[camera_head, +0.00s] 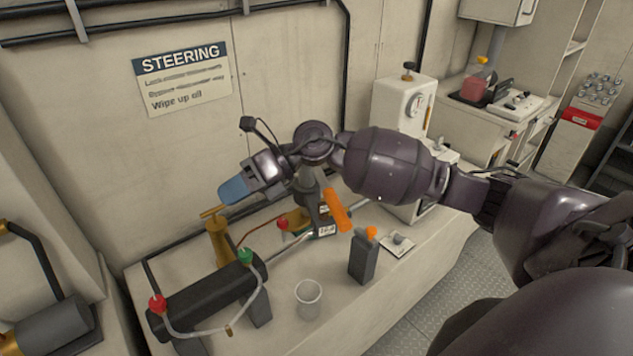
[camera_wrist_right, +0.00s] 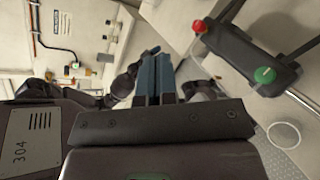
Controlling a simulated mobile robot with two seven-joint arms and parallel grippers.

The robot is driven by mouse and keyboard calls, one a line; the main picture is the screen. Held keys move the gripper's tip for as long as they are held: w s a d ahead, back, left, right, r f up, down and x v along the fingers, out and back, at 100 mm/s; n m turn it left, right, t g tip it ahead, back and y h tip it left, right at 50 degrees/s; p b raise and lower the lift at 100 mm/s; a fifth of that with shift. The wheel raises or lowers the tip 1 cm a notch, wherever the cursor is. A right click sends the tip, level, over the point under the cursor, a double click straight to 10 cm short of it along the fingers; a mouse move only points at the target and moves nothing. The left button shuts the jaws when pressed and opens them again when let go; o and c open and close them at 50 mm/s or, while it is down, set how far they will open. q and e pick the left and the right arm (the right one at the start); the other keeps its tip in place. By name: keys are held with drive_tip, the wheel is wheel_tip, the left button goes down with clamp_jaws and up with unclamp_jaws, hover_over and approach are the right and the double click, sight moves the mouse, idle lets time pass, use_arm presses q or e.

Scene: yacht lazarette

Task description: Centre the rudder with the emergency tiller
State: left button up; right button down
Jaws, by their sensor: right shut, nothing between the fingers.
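My right gripper (camera_head: 236,190) reaches in from the right with its blue fingers together and empty. It is in the air just above a brass post with a T-shaped top (camera_head: 217,236); I cannot tell whether they touch. The fingers also show shut in the right wrist view (camera_wrist_right: 153,75). An orange handle (camera_head: 337,210) slants beside a grey upright post, partly hidden behind my arm; I cannot tell if it is the emergency tiller. A black steering cylinder (camera_head: 205,300) with a red knob (camera_head: 157,304) and green knob (camera_head: 246,256) lies at the front left. The rudder itself is not visible.
On the pale bench (camera_head: 375,288) stand a clear cup (camera_head: 308,298), a dark bottle with an orange cap (camera_head: 362,260) and a small plate with a knob (camera_head: 399,243). A white box with a gauge (camera_head: 397,103) stands behind. A STEERING sign (camera_head: 183,78) is on the wall.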

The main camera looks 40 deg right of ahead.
drive_tip(key=d+f+n+g+h, duration=0.1)
drive_tip(key=d+f+n+h, duration=0.25)
drive_tip(key=d+h, duration=0.4)
drive_tip(key=g+h, duration=0.1)
drive_tip(key=h, duration=0.5)
hover_over(339, 214)
drive_tip(key=w+a, duration=0.3)
drive_tip(key=a, duration=0.1)
drive_tip(key=f, duration=0.2)
use_arm(q)
drive_tip(key=f+b, duration=0.1)
drive_tip(key=b, duration=0.1)
drive_tip(key=w+f+b, duration=0.1)
drive_tip(key=b, duration=0.1)
drive_tip(key=shift+w+d+f, duration=0.1)
drive_tip(key=shift+f, duration=0.25)
use_arm(e)
wheel_tip(339, 214, down, 10)
drive_tip(key=shift+w+d, duration=0.15)
drive_tip(key=shift+d, duration=0.15)
